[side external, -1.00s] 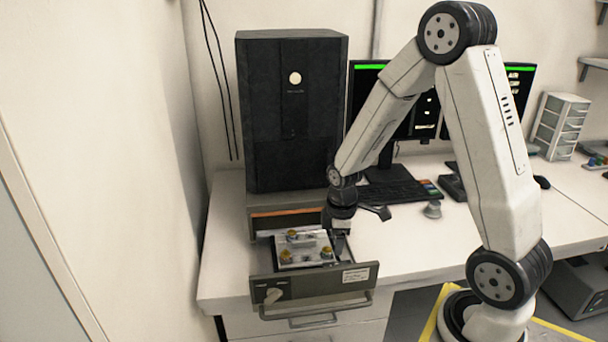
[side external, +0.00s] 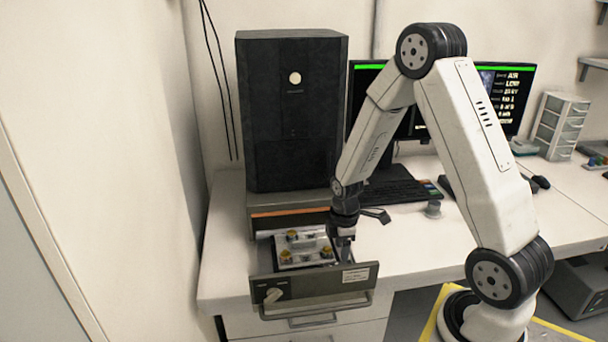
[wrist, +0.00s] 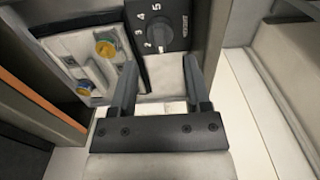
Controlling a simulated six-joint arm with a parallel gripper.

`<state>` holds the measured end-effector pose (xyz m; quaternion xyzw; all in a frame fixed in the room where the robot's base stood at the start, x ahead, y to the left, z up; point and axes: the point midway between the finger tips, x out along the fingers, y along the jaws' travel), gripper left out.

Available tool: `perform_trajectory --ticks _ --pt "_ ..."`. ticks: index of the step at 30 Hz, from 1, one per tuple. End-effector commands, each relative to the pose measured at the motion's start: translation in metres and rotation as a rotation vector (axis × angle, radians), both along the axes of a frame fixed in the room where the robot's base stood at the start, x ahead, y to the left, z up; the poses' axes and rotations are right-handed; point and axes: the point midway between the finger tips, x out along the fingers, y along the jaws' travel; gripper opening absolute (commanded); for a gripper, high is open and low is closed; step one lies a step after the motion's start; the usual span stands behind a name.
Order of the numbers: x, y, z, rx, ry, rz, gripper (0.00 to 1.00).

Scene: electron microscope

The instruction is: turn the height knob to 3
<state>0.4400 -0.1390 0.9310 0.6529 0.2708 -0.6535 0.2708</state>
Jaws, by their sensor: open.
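The height knob (wrist: 160,36) shows in the wrist view as a dark round knob on a black plate (wrist: 179,30) with white numbers from 2 to 5 around its left side. A light mark is at its lower edge; I cannot tell the exact setting. My gripper (wrist: 160,68) is open and empty, its two fingers apart below the plate in the picture, not touching the knob. In the side view my gripper (side external: 342,248) points down over the right part of the open drawer (side external: 315,284). The numbered plate does not show there.
A light sample stage (wrist: 83,52) with yellow and blue-topped pieces lies left of the plate. The tall black microscope (side external: 290,110) stands behind. A keyboard (side external: 400,191) and monitor (side external: 515,90) are to the right.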

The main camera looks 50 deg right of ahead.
Motion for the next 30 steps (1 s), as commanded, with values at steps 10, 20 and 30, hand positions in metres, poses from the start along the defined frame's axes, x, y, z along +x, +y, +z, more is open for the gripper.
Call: perform_trajectory --ticks 10,20,30 --pt "0.0 0.0 -0.036 -0.001 0.001 0.0 0.61" --pt "0.0 0.0 -0.052 -0.001 0.0 -0.001 0.61" --pt "0.0 0.0 -0.052 -0.001 -0.001 -0.001 0.49"
